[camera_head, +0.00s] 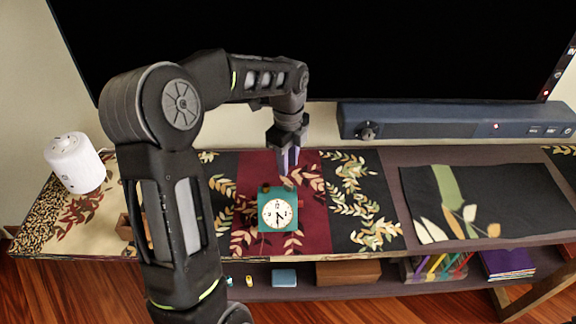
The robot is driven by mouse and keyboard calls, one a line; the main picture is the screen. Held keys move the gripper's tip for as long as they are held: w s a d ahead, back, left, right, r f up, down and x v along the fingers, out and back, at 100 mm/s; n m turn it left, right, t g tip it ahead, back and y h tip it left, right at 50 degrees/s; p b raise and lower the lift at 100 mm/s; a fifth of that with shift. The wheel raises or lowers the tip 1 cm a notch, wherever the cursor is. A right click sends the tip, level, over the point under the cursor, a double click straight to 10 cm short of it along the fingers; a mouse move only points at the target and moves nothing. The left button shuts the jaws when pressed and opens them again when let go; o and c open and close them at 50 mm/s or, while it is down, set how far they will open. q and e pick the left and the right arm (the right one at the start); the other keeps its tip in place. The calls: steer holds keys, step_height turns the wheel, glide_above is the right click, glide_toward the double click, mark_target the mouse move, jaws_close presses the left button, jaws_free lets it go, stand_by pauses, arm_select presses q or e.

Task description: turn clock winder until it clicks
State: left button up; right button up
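A small teal clock (278,209) with a round cream face stands on the dark red middle of a patterned runner. A small dark knob (266,187) shows at its top left, and a red part (300,204) sticks out at its right side. I cannot tell which of these is the winder. My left gripper (288,170) points down just above and behind the clock's top right. Its fingers look close together, and whether they touch the clock is unclear. My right gripper is not in view.
A blue-grey soundbar (455,120) lies behind at the right, below a large dark screen (330,45). A white cylinder (75,162) stands at the far left. A dark leaf-patterned cloth (490,200) lies at the right. The shelf below holds books (507,263) and a wooden box (347,273).

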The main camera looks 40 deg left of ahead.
arm_select(q)
steer(key=n, duration=0.5)
steer(key=d+n+p, duration=0.1)
steer(key=n, duration=0.9)
steer(key=shift+w+d+r, duration=0.2)
steer(key=shift+r, duration=0.1)
steer(key=n, duration=0.7)
steer(key=shift+s+a+f+p, duration=0.15)
steer(key=shift+a+p, duration=0.15)
steer(key=shift+a, duration=0.05)
steer(key=n, duration=0.3)
steer(key=shift+s+a+f+n, duration=0.1)
steer(key=shift+a+n, duration=0.15)
steer(key=shift+n, duration=0.05)
steer(key=n, duration=0.3)
steer(key=shift+a, duration=0.15)
steer(key=n, duration=0.7)
steer(key=shift+f, duration=0.1)
